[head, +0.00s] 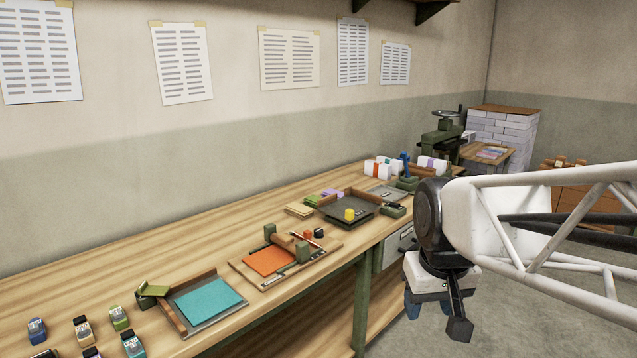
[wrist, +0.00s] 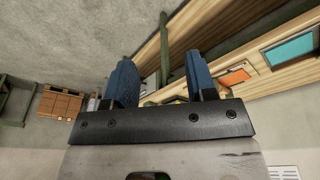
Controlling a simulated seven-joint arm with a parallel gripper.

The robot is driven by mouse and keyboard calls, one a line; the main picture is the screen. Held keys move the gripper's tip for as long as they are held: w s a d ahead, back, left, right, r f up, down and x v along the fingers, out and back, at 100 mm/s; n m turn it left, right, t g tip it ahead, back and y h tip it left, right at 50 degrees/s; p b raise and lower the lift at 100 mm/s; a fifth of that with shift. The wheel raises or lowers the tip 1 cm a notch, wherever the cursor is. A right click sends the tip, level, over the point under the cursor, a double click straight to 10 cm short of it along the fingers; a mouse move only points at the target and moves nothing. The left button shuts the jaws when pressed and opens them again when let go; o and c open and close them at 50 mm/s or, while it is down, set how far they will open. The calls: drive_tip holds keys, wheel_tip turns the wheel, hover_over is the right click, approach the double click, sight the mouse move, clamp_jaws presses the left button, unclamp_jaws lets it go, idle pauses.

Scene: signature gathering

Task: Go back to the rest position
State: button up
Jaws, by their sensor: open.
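My gripper (head: 426,306) hangs off the front edge of the wooden workbench (head: 225,244), at the right of the head view. Its blue fingers point down and hold nothing. In the wrist view the two blue fingers of my gripper (wrist: 160,85) stand well apart with a clear gap between them. The bench, with an orange sheet (wrist: 234,77) and a teal sheet (wrist: 290,48), shows beyond the fingers at the right. My white arm comes in from the right of the head view and hides part of the floor and the far right.
On the bench lie a teal sheet (head: 207,299) in a tray, an orange sheet (head: 269,262) on a board, a dark tray (head: 347,209) with a yellow piece, and several small stamps (head: 120,318) at the left. A green press (head: 442,143) stands at the far end. Floor beside the bench is clear.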

drive_tip(key=s+d+f+m, duration=0.1)
drive_tip(key=s+f, duration=0.3)
drive_tip(key=s, duration=0.5)
drive_tip(key=shift+s+f, duration=0.35)
drive_tip(key=shift+o, duration=0.2)
idle(2.0)
